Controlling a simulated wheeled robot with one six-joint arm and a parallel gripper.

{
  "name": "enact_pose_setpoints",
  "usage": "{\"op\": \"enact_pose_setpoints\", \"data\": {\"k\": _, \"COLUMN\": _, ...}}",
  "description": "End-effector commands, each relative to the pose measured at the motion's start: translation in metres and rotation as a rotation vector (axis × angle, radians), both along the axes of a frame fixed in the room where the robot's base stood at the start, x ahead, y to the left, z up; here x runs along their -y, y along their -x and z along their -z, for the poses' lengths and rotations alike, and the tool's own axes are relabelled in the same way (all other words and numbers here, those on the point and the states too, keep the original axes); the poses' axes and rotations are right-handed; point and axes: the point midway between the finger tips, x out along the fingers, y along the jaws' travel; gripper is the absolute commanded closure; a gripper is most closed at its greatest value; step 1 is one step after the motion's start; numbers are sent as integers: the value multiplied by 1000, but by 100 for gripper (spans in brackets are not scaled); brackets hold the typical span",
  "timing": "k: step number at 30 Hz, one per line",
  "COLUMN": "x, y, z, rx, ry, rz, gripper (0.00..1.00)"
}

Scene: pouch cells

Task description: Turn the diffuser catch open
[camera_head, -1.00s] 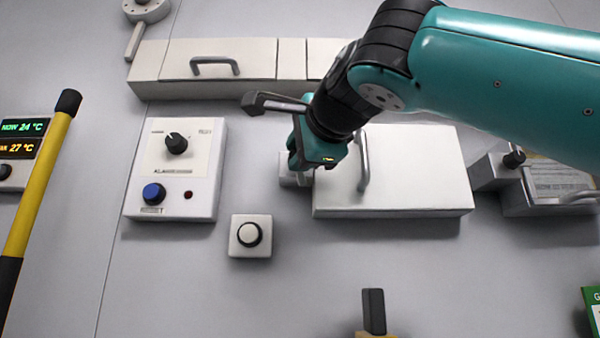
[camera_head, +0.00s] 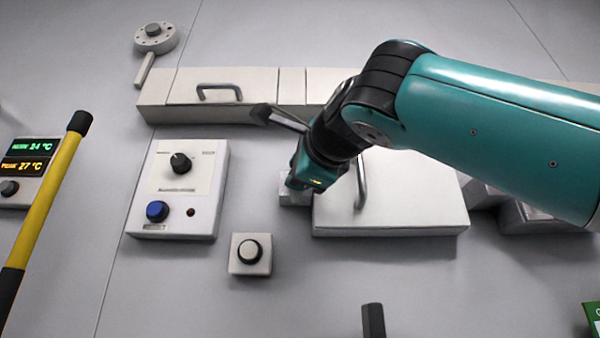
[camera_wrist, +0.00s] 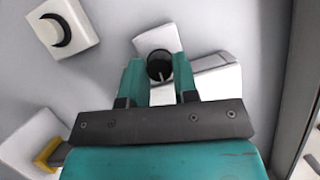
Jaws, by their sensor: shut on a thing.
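The diffuser catch appears to be a black round knob (camera_wrist: 159,62) with a pale pointer line, on a small white block (camera_wrist: 158,38) in the wrist view. In the head view, the block (camera_head: 290,197) shows beside the left edge of a white box with a bar handle (camera_head: 395,205). My gripper (camera_head: 299,186) is over the block and hides the knob there. In the wrist view, my gripper (camera_wrist: 160,72) has one finger on each side of the knob and is shut on it.
A control box with a dial and blue button (camera_head: 180,190) is left of my gripper. A square push button (camera_head: 250,254) sits below. A long white housing with a handle (camera_head: 225,98) runs above, and a yellow bar (camera_head: 45,190) stands at far left.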

Motion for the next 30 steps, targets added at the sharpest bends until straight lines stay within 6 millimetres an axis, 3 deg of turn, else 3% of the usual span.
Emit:
{"op": "enact_pose_setpoints", "data": {"k": 2, "x": -1, "y": 0, "z": 2, "rx": -5, "ry": 3, "rz": -1, "gripper": 96}}
{"op": "enact_pose_setpoints", "data": {"k": 3, "x": -1, "y": 0, "z": 2, "rx": -5, "ry": 3, "rz": -1, "gripper": 68}}
{"op": "enact_pose_setpoints", "data": {"k": 6, "x": -1, "y": 0, "z": 2, "rx": -4, "ry": 3, "rz": -1, "gripper": 47}}
{"op": "enact_pose_setpoints", "data": {"k": 17, "x": 1, "y": 6, "z": 1, "rx": -1, "ry": 0, "rz": -1, "gripper": 47}}
{"op": "enact_pose_setpoints", "data": {"k": 22, "x": 11, "y": 33, "z": 5, "rx": 0, "ry": -2, "rz": -5, "gripper": 47}}
{"op": "enact_pose_setpoints", "data": {"k": 30, "x": 32, "y": 94, "z": 7, "rx": 0, "ry": -2, "rz": -10, "gripper": 47}}
